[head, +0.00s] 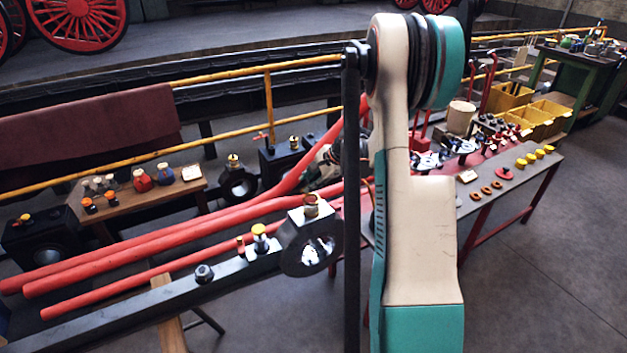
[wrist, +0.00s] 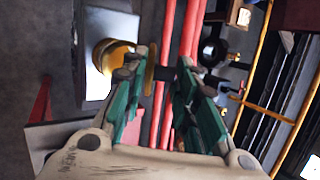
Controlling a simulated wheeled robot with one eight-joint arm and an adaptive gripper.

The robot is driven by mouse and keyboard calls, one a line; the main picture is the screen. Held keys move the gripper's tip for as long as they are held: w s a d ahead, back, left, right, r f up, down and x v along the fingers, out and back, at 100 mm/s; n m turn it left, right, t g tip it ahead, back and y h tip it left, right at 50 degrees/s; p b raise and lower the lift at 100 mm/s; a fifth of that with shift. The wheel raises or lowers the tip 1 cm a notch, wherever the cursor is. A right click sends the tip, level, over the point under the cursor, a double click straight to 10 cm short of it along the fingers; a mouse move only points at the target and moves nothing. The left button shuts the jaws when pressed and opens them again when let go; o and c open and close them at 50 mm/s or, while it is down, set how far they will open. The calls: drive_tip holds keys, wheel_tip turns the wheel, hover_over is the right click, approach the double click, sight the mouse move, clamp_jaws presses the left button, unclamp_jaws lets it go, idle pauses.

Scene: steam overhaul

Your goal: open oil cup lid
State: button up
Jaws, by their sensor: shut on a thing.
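The brass oil cup (head: 311,207) stands on top of a dark round rod end in the head view. In the wrist view the cup (wrist: 108,58) is a round brass body just left of my fingertips. My gripper (wrist: 165,72) has green-padded fingers and is shut on a thin brass piece, seen edge-on, that looks like the oil cup lid (wrist: 150,68). The lid appears tilted away from the cup's mouth. Its hinge and the exact contact are hard to make out. In the head view the gripper (head: 325,165) is small and partly hidden by my arm.
Long red rods (head: 140,250) run left of the rod end. A yellow-topped cup (head: 260,238) and a dark nut (head: 204,273) sit on the dark bar. A low wooden bench (head: 155,203) with cans and a yellow rail lie behind. A parts table (head: 520,180) is right of my arm.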

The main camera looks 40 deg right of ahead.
drive_tip(key=g, duration=0.1)
drive_tip(key=w+g+p, duration=0.1)
drive_tip(key=w+g, duration=0.1)
drive_tip(key=shift+w+d+r+m+y, duration=0.15)
drive_tip(key=shift+d+r+m+y, duration=0.1)
drive_tip(key=shift+r+m+y, duration=0.05)
drive_tip(key=shift+w+d+f+g+y+p, duration=0.15)
drive_tip(key=shift+w+g+p, duration=0.2)
drive_tip(key=shift+g, duration=0.45)
drive_tip(key=shift+w+d+f+g+y+p, duration=0.15)
drive_tip(key=shift+w+g, duration=0.25)
drive_tip(key=shift+g, duration=0.4)
drive_tip(key=shift+a+r, duration=0.1)
drive_tip(key=o, duration=0.9)
drive_tip(key=v, duration=1.2)
